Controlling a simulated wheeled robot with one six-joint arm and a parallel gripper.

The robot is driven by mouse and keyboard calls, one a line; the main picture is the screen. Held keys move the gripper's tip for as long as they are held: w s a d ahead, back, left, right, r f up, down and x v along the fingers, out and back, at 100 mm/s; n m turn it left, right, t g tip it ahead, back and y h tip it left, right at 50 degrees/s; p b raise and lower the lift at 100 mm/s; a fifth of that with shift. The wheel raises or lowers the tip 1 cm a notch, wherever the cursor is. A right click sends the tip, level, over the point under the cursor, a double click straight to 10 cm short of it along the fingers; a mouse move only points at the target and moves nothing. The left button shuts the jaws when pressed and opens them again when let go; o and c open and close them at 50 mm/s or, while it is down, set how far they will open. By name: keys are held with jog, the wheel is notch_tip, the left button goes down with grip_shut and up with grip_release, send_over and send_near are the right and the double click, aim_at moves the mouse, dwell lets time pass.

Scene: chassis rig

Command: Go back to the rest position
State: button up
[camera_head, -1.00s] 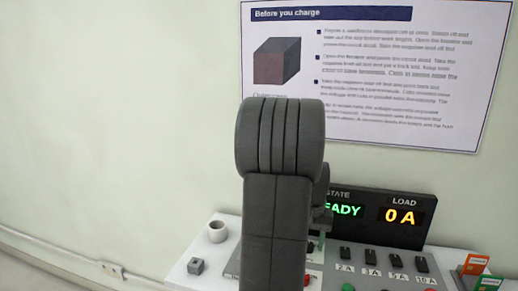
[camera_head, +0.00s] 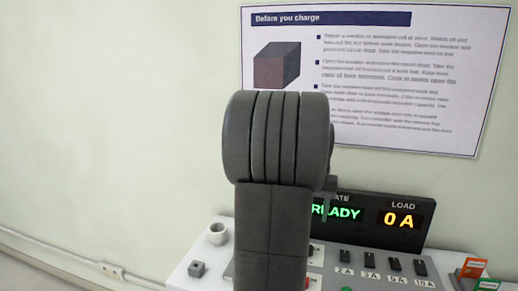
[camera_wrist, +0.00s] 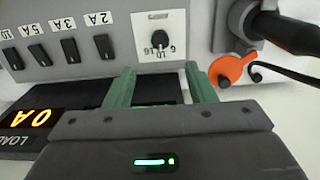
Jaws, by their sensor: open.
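My gripper (camera_wrist: 160,84) shows in the wrist view with two green fingers spread apart and nothing between them. Past the fingertips is a rotary knob (camera_wrist: 160,38) on a white label; I cannot tell the exact gap, but no grip on it shows. In the head view my grey arm stands in the middle and hides most of the gripper and part of the panel. The display (camera_head: 420,210) reads READY in green and LOAD 0 A in amber.
Rocker switches (camera_head: 394,264) line the panel. Orange cards (camera_head: 473,267) stand at right. A poster (camera_head: 400,90) hangs behind.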

notch_tip(320, 180, down, 12)
jog(key=shift+b, duration=0.55)
jog(key=n+b, duration=0.2)
jog(key=n, duration=0.2)
jog(key=shift+r+n+b, duration=0.1)
jog(key=shift+n+b, duration=0.2)
jog(key=shift+n, duration=0.1)
jog(key=n+b, duration=0.2)
jog(key=n, duration=0.1)
jog(key=shift+n+b, duration=0.4)
notch_tip(320, 180, up, 14)
jog(key=p, duration=0.2)
jog(key=shift+p, duration=0.3)
